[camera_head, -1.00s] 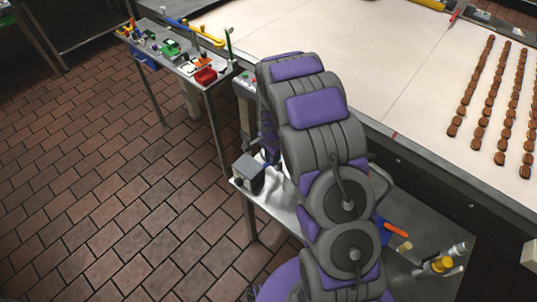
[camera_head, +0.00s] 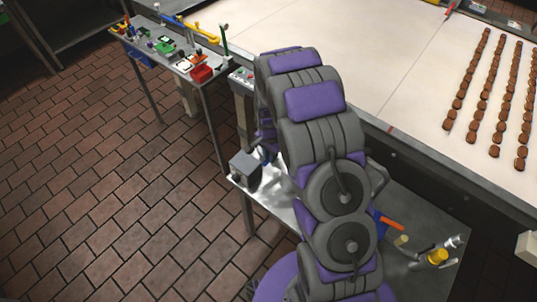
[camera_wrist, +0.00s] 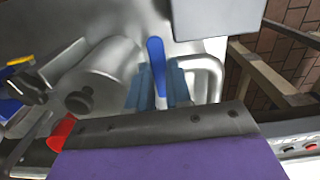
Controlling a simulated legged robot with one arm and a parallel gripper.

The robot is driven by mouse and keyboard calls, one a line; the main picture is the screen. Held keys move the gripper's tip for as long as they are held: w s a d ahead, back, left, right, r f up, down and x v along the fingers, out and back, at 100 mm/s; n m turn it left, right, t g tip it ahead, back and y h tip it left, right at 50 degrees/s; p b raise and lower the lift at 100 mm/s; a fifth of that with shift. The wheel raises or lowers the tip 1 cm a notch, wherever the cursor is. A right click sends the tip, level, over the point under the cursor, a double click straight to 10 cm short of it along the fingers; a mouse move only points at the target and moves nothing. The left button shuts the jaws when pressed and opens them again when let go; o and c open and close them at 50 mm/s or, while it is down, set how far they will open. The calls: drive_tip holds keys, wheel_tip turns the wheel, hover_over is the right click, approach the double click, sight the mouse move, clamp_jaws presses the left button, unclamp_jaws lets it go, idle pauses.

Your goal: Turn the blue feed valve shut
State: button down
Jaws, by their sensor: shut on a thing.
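The blue feed valve's lever (camera_wrist: 156,52) stands nearly upright near the centre of the wrist view. It is a slim blue handle against a pale metal surface. My gripper (camera_wrist: 160,88) has its two grey-blue fingers on either side of the lever, shut on it. The fingers hide the lever's lower part, so its pivot cannot be seen. In the head view my arm blocks the gripper and the valve.
A grey box (camera_wrist: 215,15) is close above the valve; a grey box (camera_head: 245,168) also shows left of my arm. A silver cylinder (camera_wrist: 95,80) and a curved metal pipe (camera_wrist: 212,72) flank the lever. A tool table (camera_head: 207,82) stands at upper left. Brick floor is open at left.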

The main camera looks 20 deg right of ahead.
drive_tip(key=c, duration=1)
unclamp_jaws()
drive_tip(key=shift+w+d, duration=0.15)
drive_tip(key=shift+d, duration=0.05)
drive_tip(key=shift+c, duration=0.2)
drive_tip(key=shift+a+r, duration=0.2)
drive_tip(key=shift+r, duration=0.3)
wheel_tip(320, 180, up, 16)
drive_tip(key=p, duration=0.1)
drive_tip(key=shift+d+r, duration=0.15)
drive_tip(key=shift+r, duration=0.05)
